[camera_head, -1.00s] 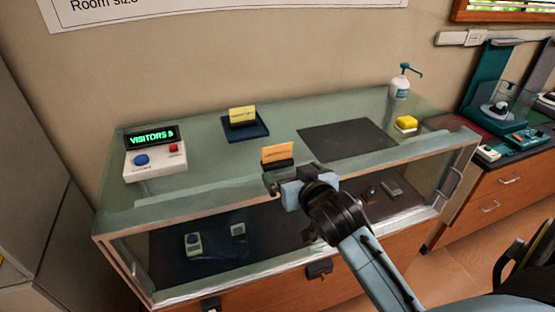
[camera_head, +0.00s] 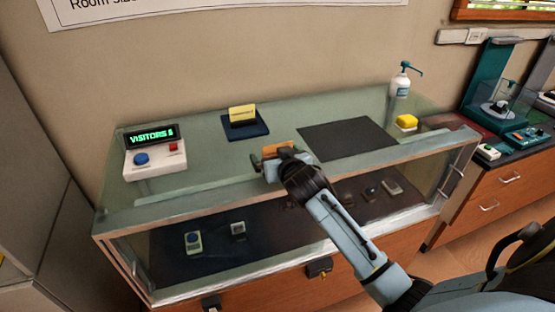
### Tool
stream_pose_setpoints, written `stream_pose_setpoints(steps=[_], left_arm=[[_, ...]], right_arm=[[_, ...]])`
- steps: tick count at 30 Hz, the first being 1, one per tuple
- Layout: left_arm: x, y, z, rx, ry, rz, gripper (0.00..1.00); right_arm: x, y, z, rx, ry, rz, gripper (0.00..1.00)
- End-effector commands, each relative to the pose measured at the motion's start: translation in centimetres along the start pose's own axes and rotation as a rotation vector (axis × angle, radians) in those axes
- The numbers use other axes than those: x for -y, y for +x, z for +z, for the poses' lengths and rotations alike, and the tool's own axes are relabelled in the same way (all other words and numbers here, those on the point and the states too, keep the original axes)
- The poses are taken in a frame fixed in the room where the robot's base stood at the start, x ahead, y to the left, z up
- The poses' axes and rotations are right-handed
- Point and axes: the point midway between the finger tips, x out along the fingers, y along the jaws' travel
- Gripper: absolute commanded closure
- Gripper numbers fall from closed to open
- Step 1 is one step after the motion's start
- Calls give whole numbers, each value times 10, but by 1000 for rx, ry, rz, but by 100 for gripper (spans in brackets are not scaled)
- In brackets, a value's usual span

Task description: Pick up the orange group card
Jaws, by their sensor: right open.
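The orange group card (camera_head: 279,148) stands on the glass top of the display case, near its front middle. Only its upper part shows, because my right gripper (camera_head: 275,154) is in front of it and hides the lower part and its holder. The right gripper is open, with its fingers at or around the card; I cannot tell whether they touch it. My left gripper is not in view.
The glass case (camera_head: 205,190) also carries a visitor counter (camera_head: 154,157), a yellow card (camera_head: 242,113) on a dark blue base, a dark mat (camera_head: 346,138), a yellow block (camera_head: 406,121) and a pump bottle (camera_head: 400,86). A wall stands behind.

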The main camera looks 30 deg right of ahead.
Motion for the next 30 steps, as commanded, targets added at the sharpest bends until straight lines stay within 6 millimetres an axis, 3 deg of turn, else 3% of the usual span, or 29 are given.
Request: stream_pose_setpoints(steps=[11,21,30], left_arm=[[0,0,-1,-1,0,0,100],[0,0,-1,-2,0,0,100],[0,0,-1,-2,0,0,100]], right_arm=[[0,10,0,0,0,-1,0],[0,9,0,0,0,-1,44],[0,8,-6,-3,1,-1,45]])
